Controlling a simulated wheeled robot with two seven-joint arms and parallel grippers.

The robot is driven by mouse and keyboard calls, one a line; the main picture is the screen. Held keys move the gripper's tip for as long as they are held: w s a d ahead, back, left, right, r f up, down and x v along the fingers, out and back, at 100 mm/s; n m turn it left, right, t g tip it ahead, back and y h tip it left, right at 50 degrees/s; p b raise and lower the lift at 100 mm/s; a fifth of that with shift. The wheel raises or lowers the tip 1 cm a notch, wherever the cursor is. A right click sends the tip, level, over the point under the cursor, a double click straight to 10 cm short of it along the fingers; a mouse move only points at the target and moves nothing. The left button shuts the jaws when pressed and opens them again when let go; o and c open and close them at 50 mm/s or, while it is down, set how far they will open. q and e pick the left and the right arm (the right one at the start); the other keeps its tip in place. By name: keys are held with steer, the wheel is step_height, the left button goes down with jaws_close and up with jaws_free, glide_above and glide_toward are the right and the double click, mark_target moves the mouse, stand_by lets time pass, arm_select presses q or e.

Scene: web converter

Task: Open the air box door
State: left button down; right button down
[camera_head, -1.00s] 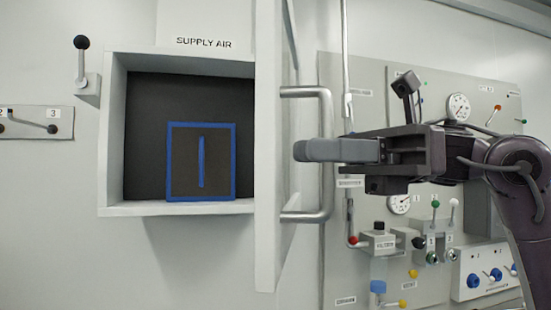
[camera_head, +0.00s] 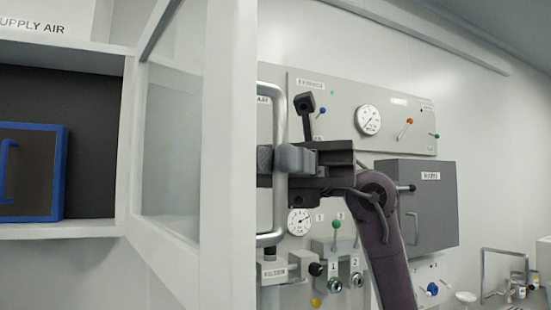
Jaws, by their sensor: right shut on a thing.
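The air box (camera_head: 82,229) is at the left under a "SUPPLY AIR" label, with a dark interior and a blue-framed panel (camera_head: 58,172) inside. Its door (camera_head: 229,160), white-framed with a clear pane, stands swung out from the box's right side. A metal bar handle (camera_head: 279,215) is on the door's right face. My right gripper (camera_head: 279,160) is shut on the upright bar of the handle, one finger showing on each side of it. My left gripper is not in view.
Behind the door is a wall panel with gauges (camera_head: 368,120), valves and coloured knobs. A dark grey box (camera_head: 420,205) juts from the wall right of my right arm. A metal rail and small items are at the lower right.

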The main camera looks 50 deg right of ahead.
steer(key=shift+f, duration=0.1)
steer(key=shift+a, duration=0.1)
steer(key=c, duration=1.6)
jaws_free()
steer(key=shift+c, duration=0.2)
steer(key=v, duration=0.8)
steer(key=shift+p, duration=0.3)
